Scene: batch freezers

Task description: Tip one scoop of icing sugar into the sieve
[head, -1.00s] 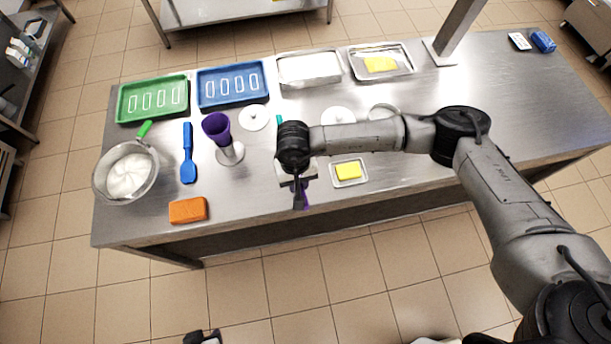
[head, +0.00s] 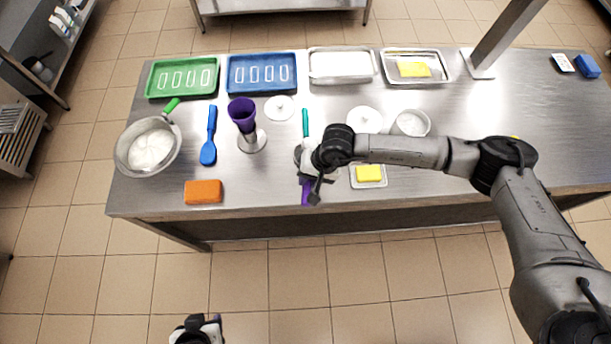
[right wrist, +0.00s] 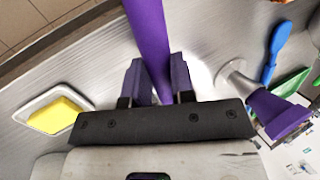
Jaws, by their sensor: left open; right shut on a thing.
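My right gripper (head: 312,192) is at the table's front edge. In the right wrist view the right gripper (right wrist: 158,80) is shut on a purple handle (right wrist: 150,30); its far end is out of that view. In the head view part of the purple handle (head: 307,191) shows under the gripper, and I cannot tell what tool it belongs to. A round tub (head: 410,123) with pale contents stands right of it. I cannot make out for sure which thing is the sieve or the icing sugar. My left gripper (head: 197,328) is open and empty, low over the floor.
A yellow sponge lies in a small dish (head: 369,184). Trays line the back. The table's right side is mostly clear.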

